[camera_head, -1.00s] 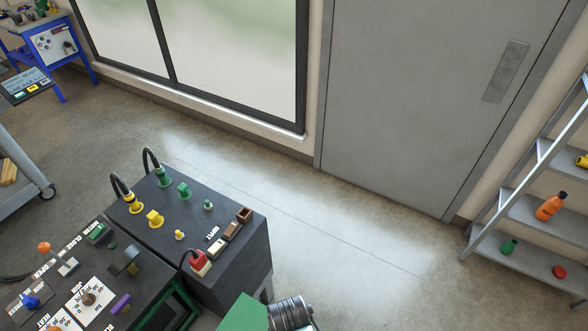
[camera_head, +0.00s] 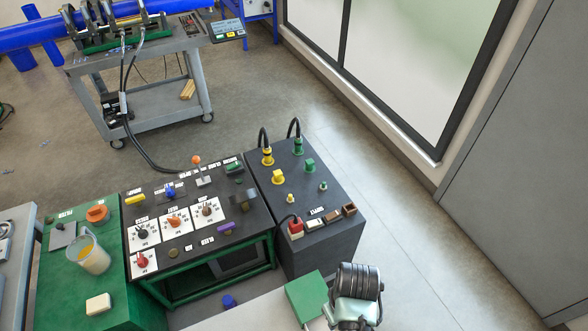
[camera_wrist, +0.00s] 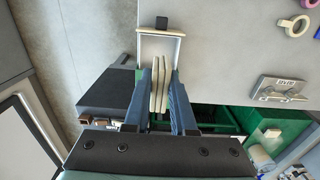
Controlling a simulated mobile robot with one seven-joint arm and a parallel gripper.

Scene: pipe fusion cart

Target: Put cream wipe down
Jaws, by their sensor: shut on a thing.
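In the wrist view, my gripper (camera_wrist: 160,95) is shut on a cream wipe (camera_wrist: 159,88), which shows as pale upright folds between the two blue fingers. The wipe is held above the floor and bench area, close to the edge of a light grey table. Its lower end is hidden by the gripper body. In the head view the fingers and the held wipe are not visible. A separate cream block (camera_head: 98,304) lies on the green bench (camera_head: 60,290) at lower left; it also shows in the wrist view (camera_wrist: 272,133).
A clear beaker (camera_head: 92,256) with yellow liquid and an orange item (camera_head: 97,213) stand on the green bench. A black control panel (camera_head: 165,250) and a dark hydraulic box (camera_head: 335,240) stand beside it. A light grey table (camera_head: 255,317) has bare room. A grey trolley (camera_head: 150,90) stands behind.

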